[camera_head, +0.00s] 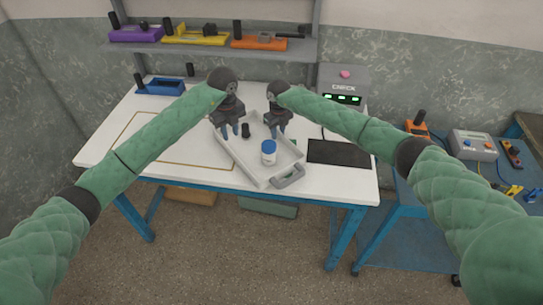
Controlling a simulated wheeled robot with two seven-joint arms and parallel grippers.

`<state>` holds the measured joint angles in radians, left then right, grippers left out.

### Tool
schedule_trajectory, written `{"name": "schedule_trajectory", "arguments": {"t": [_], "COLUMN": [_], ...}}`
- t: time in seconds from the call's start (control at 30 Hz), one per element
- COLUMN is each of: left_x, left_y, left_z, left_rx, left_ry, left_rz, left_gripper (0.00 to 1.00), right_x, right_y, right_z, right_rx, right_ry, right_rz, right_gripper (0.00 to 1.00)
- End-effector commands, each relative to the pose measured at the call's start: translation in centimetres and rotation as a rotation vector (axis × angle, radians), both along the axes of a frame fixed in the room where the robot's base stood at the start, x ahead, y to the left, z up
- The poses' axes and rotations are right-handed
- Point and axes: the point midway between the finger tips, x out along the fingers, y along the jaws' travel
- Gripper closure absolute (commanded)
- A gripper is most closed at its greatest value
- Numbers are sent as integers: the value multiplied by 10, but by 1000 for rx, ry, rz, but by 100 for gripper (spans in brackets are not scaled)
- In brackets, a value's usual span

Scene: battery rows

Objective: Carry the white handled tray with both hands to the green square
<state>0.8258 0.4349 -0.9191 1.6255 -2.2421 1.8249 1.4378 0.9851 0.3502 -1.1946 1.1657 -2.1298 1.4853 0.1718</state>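The white handled tray (237,157) lies on the white table, set at an angle. One grey handle (289,177) shows at its near right end. The far end is partly hidden behind my grippers. A white bottle with a blue cap (269,153) and a small black piece (246,131) stand in it. My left gripper (230,131) points down at the tray's far left, its fingers apart. My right gripper (277,132) points down at the far right side, also with fingers apart. Whether either touches the rim is unclear. A sliver of green (294,142) shows beside the tray's right edge; no whole green square is visible.
A black mat (338,153) lies right of the tray, and a grey check box (341,87) stands behind it. A tan-outlined area (150,150) at left is mostly bare. A blue holder (160,87) sits at the back left. A shelf (210,50) hangs over the table's back.

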Motion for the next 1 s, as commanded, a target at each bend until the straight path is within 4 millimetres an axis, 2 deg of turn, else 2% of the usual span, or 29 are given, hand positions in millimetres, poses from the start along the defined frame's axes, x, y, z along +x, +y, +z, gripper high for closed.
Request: {"name": "schedule_trajectory", "arguments": {"t": [0.13, 0.37, 0.47, 0.8, 1.0], "left_x": [0, 0, 0, 0, 0], "left_y": [1, 0, 0, 0, 0], "left_z": [16, 24, 24, 23, 23], "left_rx": [1, 1, 1, 1, 1], "left_ry": [0, 1, 1, 1, 1], "left_rz": [1, 1, 1, 1, 1], "left_gripper": [74, 74, 74, 74, 74], "right_x": [0, 0, 1, 1, 1], "right_y": [0, 0, 0, 0, 0], "right_z": [0, 7, 20, 83, 109], "right_rx": [0, 1, 2, 0, 0], "right_ry": [0, -1, -3, -2, -1], "right_rz": [0, 1, 1, 0, 0], "right_gripper": [74, 74, 74, 74, 74]}}
